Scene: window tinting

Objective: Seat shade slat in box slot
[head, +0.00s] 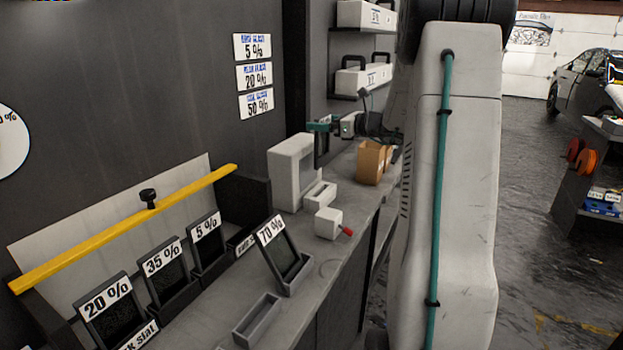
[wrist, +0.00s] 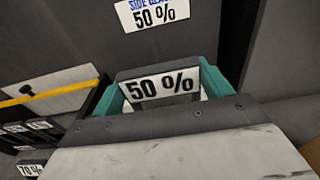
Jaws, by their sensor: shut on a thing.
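My gripper (head: 324,126), with teal fingers, is at the far end of the bench beside the white machine. It is shut on a dark slat labelled 50 % (wrist: 160,84), its fingers at both sides. The slat's lower part is hidden in the wrist view by my gripper's body. In the head view, the dark box (head: 258,192) holds slats labelled 20 % (head: 106,306), 35 % (head: 163,272) and 5 % (head: 207,243). A 70 % slat (head: 283,255) leans in a small grey holder on the bench. An empty grey holder (head: 258,320) lies in front of it.
A yellow bar (head: 110,232) with a black knob crosses above the box. A white machine (head: 292,170), a small white block with a red tip (head: 329,223) and an orange-brown carton (head: 372,162) stand on the bench. Wall signs (head: 253,76) hang behind.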

